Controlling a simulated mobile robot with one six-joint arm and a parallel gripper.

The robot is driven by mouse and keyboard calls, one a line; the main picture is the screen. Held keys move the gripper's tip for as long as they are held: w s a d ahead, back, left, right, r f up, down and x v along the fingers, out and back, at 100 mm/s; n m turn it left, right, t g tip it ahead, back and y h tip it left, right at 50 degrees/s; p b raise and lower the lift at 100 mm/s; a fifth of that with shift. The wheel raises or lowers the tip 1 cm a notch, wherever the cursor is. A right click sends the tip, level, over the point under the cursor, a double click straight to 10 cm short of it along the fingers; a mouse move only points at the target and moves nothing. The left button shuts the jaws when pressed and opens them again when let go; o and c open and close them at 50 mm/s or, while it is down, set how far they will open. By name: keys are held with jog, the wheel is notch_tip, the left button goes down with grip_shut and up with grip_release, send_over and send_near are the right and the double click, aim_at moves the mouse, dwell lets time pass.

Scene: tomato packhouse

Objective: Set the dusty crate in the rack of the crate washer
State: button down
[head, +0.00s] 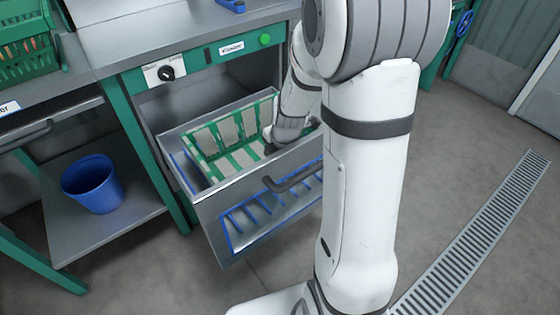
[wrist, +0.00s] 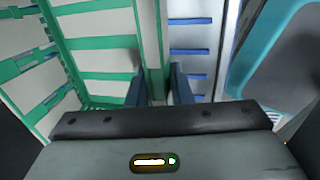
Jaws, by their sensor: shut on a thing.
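The dusty crate, green with pale, dust-coloured patches, is inside the pulled-out drawer of the crate washer (head: 207,56). In the head view its slatted floor and far wall (head: 243,157) show. In the wrist view the crate (wrist: 97,43) fills the left side. My gripper (head: 271,147) is at the crate's right end. In the wrist view its two dark fingers (wrist: 158,88) are shut on the crate's green-edged wall. The blue wire rack (head: 265,212) lines the drawer; its bars (wrist: 188,51) show beside the crate. Whether the crate's bottom touches the rack is hidden.
The drawer's grey front has a dark handle (head: 293,177). A blue bucket (head: 92,184) stands on the shelf at left. Another green crate (head: 28,57) sits on the counter at upper left. A floor drain grate (head: 470,245) runs along the right; the floor there is clear.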

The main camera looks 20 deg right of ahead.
dwell(0.3)
jog(key=c, duration=1.2)
grip_release()
jog(key=shift+s, duration=0.1)
jog(key=c, duration=0.3)
jog(key=shift+c, duration=0.2)
jog(key=shift+r, duration=0.1)
jog(key=w+a+p+v, duration=0.1)
jog(key=w+p+v, duration=0.1)
jog(key=p+v, duration=0.7)
jog(key=w+v, duration=0.1)
jog(key=v, duration=0.5)
